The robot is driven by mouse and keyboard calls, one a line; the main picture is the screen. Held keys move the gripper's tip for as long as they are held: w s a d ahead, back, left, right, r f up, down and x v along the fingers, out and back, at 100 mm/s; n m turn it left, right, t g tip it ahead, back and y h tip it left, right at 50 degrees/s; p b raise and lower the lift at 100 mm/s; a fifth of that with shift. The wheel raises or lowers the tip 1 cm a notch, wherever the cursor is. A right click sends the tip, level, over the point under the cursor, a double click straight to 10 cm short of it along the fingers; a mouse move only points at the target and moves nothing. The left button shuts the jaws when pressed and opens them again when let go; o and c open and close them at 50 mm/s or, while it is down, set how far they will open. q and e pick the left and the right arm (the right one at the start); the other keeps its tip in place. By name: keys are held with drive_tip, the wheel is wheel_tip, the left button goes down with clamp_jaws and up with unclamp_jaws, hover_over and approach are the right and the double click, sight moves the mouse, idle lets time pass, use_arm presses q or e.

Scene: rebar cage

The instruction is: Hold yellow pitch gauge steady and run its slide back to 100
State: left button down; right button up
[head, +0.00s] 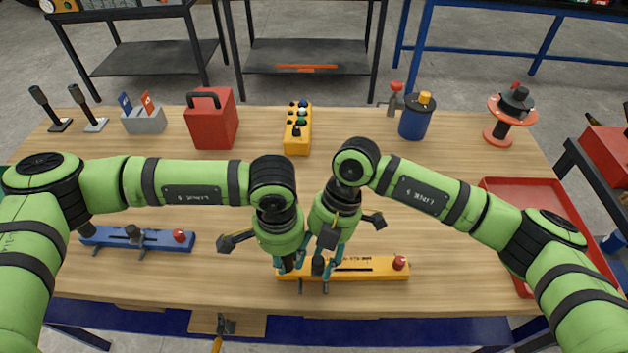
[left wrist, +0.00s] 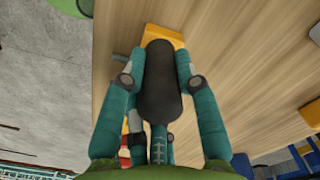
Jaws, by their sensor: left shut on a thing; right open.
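The yellow pitch gauge (head: 370,269) lies near the front edge of the wooden table, with a dark slot, small markings and a red knob (head: 399,262) at its right end. My left gripper (head: 290,266) is at the gauge's left end; in the left wrist view its teal fingers (left wrist: 158,85) are shut on a dark rounded handle (left wrist: 158,95), with a yellow end of the gauge (left wrist: 162,33) behind it. My right gripper (head: 327,268) is open, its fingers around or beside the dark slide knob (head: 318,265); contact cannot be told. The slide's reading is too small to make out.
A similar blue gauge (head: 150,239) lies to the left. A red box (head: 211,120), yellow button box (head: 298,128) and blue canister (head: 415,117) stand behind. A red tray (head: 545,200) is at the right. The two grippers are very close together.

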drive_tip(key=shift+w+d, duration=0.1)
drive_tip(key=shift+d, duration=0.45)
drive_tip(key=d, duration=0.2)
drive_tip(key=shift+w+d+r, duration=0.1)
drive_tip(key=shift+d, duration=0.2)
drive_tip(key=w+r+t+y, duration=0.1)
drive_tip(key=w+r, duration=0.3)
drive_tip(key=r, duration=0.4)
drive_tip(key=w+r+t+y, duration=0.1)
drive_tip(key=w+r, duration=0.2)
drive_tip(key=r, duration=0.5)
drive_tip(key=s+a+r+n+y, duration=0.1)
drive_tip(key=a+r+y, duration=0.1)
drive_tip(key=r+y, duration=0.3)
drive_tip(key=s+a+r+n+y, duration=0.1)
drive_tip(key=r+y, duration=0.4)
drive_tip(key=r, duration=0.5)
drive_tip(key=shift+a+r+n, duration=0.25)
drive_tip(key=shift+a+n, duration=0.55)
drive_tip(key=shift+a, duration=0.3)
drive_tip(key=shift+s+f, duration=0.1)
